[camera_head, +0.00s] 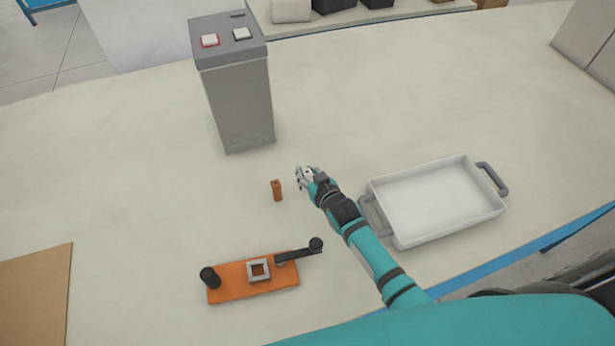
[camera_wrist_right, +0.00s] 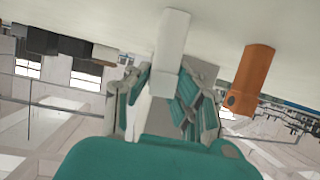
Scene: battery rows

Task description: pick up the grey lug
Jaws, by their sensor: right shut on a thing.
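The grey lug (camera_wrist_right: 172,45) is a pale upright block between the teal fingers of my right gripper (camera_wrist_right: 165,100) in the right wrist view. My right gripper is shut on it. In the head view my right gripper (camera_head: 306,178) is over the middle of the table, and the lug is mostly hidden by the fingers. I cannot tell whether the lug's base touches the table. My left gripper is not in view.
An orange-brown lug (camera_head: 276,190) stands just left of my right gripper; it also shows in the wrist view (camera_wrist_right: 254,75). An orange fixture (camera_head: 225,291) with a square grey frame and black handle lies nearer. A white tray (camera_head: 383,187) is right, a grey tower (camera_head: 238,110) behind.

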